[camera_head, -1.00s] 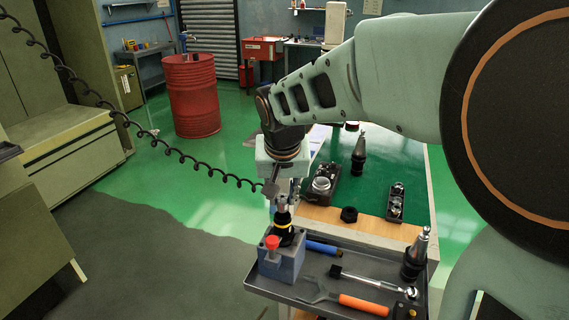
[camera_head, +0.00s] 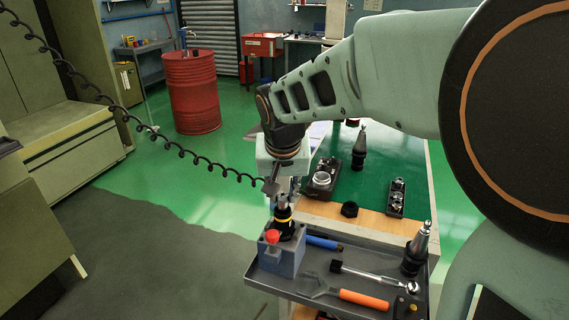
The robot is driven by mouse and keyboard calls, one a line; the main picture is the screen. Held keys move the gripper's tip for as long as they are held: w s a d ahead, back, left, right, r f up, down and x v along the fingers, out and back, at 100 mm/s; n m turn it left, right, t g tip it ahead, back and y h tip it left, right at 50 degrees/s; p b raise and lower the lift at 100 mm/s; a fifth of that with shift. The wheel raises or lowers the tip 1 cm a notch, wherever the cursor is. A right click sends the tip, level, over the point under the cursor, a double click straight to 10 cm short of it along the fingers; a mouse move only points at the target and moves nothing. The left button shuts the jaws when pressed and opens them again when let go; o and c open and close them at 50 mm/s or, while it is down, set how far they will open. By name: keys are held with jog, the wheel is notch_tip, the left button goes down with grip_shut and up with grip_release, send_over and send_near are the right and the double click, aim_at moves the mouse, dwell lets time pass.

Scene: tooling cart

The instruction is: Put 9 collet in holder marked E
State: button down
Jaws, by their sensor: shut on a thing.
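My gripper (camera_head: 281,193) points down over the front left of the cart, shut on a small metallic piece that is probably the collet; the fingers largely hide it. Right below it, a dark tool holder with a yellow ring (camera_head: 284,222) stands upright in a blue-grey block (camera_head: 281,258) with a red knob. I cannot tell whether the piece touches the holder. Another tool holder (camera_head: 416,251) stands at the tray's right, and a third (camera_head: 360,149) stands farther back on the green top. No letter or number is readable.
The grey tray (camera_head: 262,283) holds a ratchet (camera_head: 370,277), an orange-handled wrench (camera_head: 362,299) and a blue-handled tool (camera_head: 323,243). Behind are a black nut (camera_head: 349,209) and two dark racks with metal parts (camera_head: 321,182) (camera_head: 396,199). A coiled cable (camera_head: 150,130) hangs left.

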jog(key=shift+f+b, duration=0.95)
jog(key=shift+f, duration=0.25)
dwell(0.4)
jog(key=c, duration=1.6)
grip_release()
